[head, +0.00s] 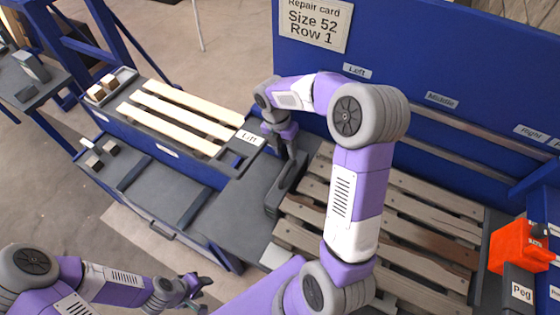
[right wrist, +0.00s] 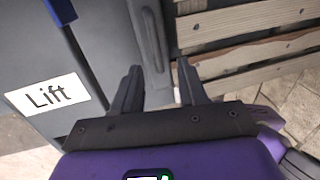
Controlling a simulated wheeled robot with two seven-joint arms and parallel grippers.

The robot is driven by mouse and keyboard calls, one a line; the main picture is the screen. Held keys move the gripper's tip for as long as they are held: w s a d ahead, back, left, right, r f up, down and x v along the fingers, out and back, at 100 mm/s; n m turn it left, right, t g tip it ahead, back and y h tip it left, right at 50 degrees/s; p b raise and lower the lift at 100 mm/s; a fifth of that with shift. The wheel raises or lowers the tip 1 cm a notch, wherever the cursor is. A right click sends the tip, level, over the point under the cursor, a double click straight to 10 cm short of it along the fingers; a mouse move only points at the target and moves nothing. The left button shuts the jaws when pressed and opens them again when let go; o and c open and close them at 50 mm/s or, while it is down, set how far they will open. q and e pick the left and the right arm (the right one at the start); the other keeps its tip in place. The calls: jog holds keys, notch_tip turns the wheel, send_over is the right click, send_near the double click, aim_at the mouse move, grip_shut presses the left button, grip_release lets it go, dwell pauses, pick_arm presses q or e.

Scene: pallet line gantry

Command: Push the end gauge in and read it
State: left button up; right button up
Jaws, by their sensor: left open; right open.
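A dark grey upright bar (head: 284,192) stands at the left end of the slatted pallet (head: 420,225); it looks like the end gauge, but no scale or reading on it is legible. My right gripper (head: 289,148) is open at the bar's far end. In the right wrist view the bar (right wrist: 152,52) lies ahead of and between the two spread fingers (right wrist: 160,80); I cannot tell whether they touch it. My left gripper (head: 202,286) is open and empty, low at the left, away from the pallet.
A repair card (head: 313,22) reading "Size 52 Row 1" hangs on the blue back panel. Light slats (head: 180,118) lie on the bench at left, beside the "Lift" label (head: 250,138). An orange bin (head: 520,248) and "Peg" label (head: 521,292) are at right. My right arm hides part of the pallet.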

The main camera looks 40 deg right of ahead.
aim_at(288, 167)
jog(key=f, duration=0.2)
jog(key=f+b, duration=0.1)
jog(key=f, duration=0.5)
jog(key=shift+s+d+f, duration=0.1)
jog(key=shift+s+d, duration=0.25)
jog(key=shift+c, duration=0.3)
grip_shut()
